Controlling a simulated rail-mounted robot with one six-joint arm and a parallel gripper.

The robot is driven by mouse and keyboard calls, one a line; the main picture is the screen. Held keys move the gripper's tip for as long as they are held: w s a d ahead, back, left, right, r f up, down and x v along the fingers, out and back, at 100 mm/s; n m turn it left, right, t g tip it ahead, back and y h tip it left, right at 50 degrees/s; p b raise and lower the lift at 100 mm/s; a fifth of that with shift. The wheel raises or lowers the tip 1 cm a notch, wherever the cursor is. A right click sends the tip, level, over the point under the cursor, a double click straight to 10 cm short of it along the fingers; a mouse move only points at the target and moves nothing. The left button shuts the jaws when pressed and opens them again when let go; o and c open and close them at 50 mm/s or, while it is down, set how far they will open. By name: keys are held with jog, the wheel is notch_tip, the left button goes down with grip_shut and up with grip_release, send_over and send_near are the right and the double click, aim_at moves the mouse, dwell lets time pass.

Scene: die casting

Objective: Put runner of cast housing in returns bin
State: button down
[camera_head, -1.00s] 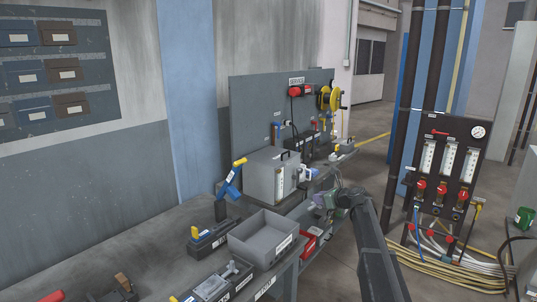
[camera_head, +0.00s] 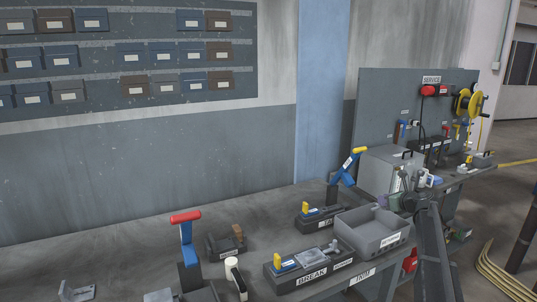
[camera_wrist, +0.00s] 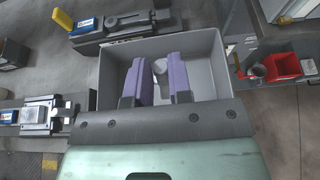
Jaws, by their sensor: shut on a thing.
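My gripper (camera_wrist: 158,85) has two purple fingers, which are shut on a grey, round-ended piece (camera_wrist: 160,68), apparently the runner. Most of that piece is hidden between and below the fingers. The grey open-topped bin (camera_head: 378,238) stands on the bench, with a white label on its front that I cannot read. In the wrist view the fingers and the piece are over the bin's inside, with the bin's floor and walls (camera_wrist: 214,66) around them. In the head view my gripper (camera_head: 396,200) is at the bin's back right. A silver casting (camera_head: 313,253) lies on the BREAK fixture.
The BREAK fixture (camera_head: 310,272) is left of the bin. Another fixture with a blue-and-yellow lever (camera_head: 345,175) stands behind the bin. A grey box (camera_head: 385,168) stands behind at the right. A red tray (camera_wrist: 285,65) is right of the bin in the wrist view.

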notch_tip(320, 180, down, 6)
jog(key=b, duration=0.6)
jog(key=c, duration=1)
grip_release()
jog(key=shift+o, duration=0.2)
jog(key=p+v, duration=0.4)
jog(key=v, duration=0.7)
jog(key=shift+f, duration=0.1)
